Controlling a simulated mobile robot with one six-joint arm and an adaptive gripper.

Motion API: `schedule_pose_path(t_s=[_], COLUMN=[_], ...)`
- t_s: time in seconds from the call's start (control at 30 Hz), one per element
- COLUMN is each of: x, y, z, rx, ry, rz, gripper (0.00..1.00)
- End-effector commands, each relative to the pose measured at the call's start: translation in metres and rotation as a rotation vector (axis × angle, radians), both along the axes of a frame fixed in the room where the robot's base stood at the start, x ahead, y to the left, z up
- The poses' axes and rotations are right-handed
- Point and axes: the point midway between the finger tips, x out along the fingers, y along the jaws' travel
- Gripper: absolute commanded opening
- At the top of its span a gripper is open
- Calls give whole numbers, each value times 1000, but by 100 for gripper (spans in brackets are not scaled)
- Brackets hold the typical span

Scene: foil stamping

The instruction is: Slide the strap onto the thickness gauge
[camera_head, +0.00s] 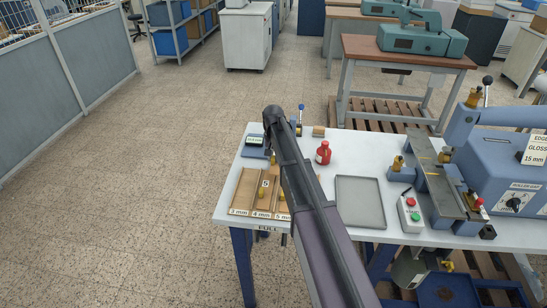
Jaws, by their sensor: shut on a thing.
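The thickness gauge appears to be the small device with a pale display (255,140) at the back left corner of the white table. A metal lever with a blue knob (300,108) stands just right of my arm's end; whether it belongs to the gauge is unclear. My dark arm reaches from the bottom of the view to above the back left of the table. Its end covers the space beside the display, and my gripper is hidden behind it. I cannot make out a strap on its own.
A brown divided tray (238,193) labelled in mm lies at the table's front left, partly behind my arm. A red bottle (323,153), an empty grey tray (360,177), a button box (410,214) and the blue stamping machine (500,165) stand to the right.

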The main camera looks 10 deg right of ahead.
Motion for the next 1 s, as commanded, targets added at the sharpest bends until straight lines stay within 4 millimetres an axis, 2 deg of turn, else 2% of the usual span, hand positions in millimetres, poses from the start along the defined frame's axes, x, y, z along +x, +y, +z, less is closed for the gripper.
schedule_pose_path(t_s=[0.37,1.0], x=[1,33], y=[1,-10], z=[-21,-17], rx=[0,0], ry=[0,0], rz=[1,1], gripper=[0,0])
